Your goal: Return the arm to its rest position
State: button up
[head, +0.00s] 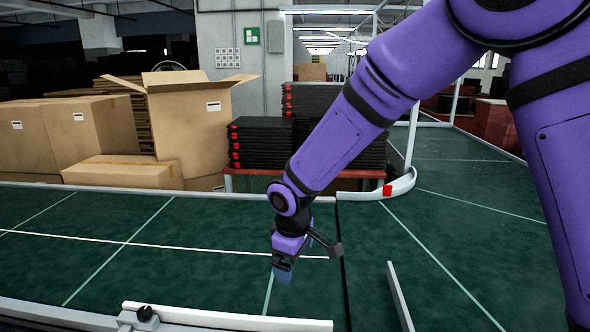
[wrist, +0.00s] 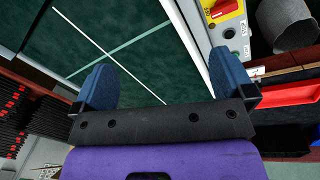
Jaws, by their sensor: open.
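My purple arm reaches down from the upper right in the head view, with my gripper (head: 283,272) at its end, low over the green conveyor (head: 160,255). In the wrist view my gripper (wrist: 165,88) shows two blue fingers set wide apart, with nothing between them. The green conveyor surface (wrist: 140,50) with pale lines lies beyond the fingers. The gap between the fingertips and the conveyor is hard to judge.
White guide rails (head: 220,318) run along the conveyor's near edge. Behind it stand cardboard boxes (head: 190,125) and black stacked trays (head: 262,143). The wrist view shows a control panel with a red-and-yellow switch (wrist: 222,10) and a red bin (wrist: 300,95). The conveyor surface is clear.

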jog(key=s+d+r+m+t, duration=0.1)
jog(key=s+d+r+m, duration=0.25)
jog(key=d+r, duration=0.6)
jog(key=s+d+r+m+t, duration=0.1)
jog(key=s+d+r+m, duration=0.25)
jog(key=d+r, duration=0.6)
jog(key=s+d+r+m, duration=0.1)
jog(key=s+d+m, duration=0.2)
jog(key=s+d, duration=0.3)
jog(key=s+d+r+m+t, duration=0.1)
jog(key=s+d, duration=0.4)
jog(key=s, duration=0.6)
jog(key=shift+s+d+r+m, duration=0.3)
jog(key=shift+d+r+m, duration=0.05)
jog(key=shift+r+m, duration=0.5)
